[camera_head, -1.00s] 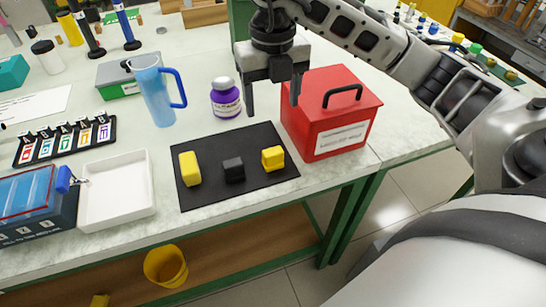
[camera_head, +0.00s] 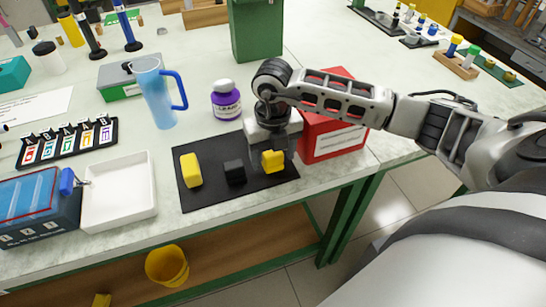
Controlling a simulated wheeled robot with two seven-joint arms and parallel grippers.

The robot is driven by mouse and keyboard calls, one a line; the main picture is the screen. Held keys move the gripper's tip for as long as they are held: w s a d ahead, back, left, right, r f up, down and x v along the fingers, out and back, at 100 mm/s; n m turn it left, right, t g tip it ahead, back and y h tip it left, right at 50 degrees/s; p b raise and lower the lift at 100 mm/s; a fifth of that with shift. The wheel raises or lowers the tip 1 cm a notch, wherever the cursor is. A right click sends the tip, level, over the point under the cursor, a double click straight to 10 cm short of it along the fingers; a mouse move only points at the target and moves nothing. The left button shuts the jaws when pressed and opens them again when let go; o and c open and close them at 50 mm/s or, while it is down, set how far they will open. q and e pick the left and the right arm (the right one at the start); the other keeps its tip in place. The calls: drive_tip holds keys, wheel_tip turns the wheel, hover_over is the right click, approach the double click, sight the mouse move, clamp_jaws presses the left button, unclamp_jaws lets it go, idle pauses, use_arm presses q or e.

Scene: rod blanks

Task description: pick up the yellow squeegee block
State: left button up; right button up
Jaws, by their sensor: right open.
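Two yellow blocks and a black block lie on a black mat (camera_head: 215,200). One yellow block (camera_head: 191,170) is at the mat's left side. The other yellow block (camera_head: 272,161) is at its right side. I cannot tell which of the two is the squeegee block. The black block (camera_head: 235,172) sits between them. My right gripper (camera_head: 270,162) is open and low over the right yellow block, pointing down, with its fingers around or just behind it; the exact contact cannot be told. My left gripper is not in view.
A red box (camera_head: 335,140) stands close to the right of my gripper, partly hidden by my arm. A purple-labelled bottle (camera_head: 226,101) and a blue jug (camera_head: 157,92) stand behind the mat. A white tray (camera_head: 118,214) lies to the left.

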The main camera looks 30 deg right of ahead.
sight(271, 155)
drive_tip(key=shift+f, duration=0.45)
drive_tip(key=c, duration=1.1)
drive_tip(key=shift+o, duration=0.2)
drive_tip(key=shift+r, duration=0.1)
drive_tip(key=shift+r, duration=0.2)
drive_tip(key=r, duration=0.3)
drive_tip(key=shift+s+a+r, duration=0.1)
drive_tip(key=shift+a+r, duration=0.05)
drive_tip(key=shift+a, duration=0.15)
drive_tip(key=s+a+r, duration=0.9)
drive_tip(key=a, duration=0.1)
drive_tip(key=shift+b, duration=0.35)
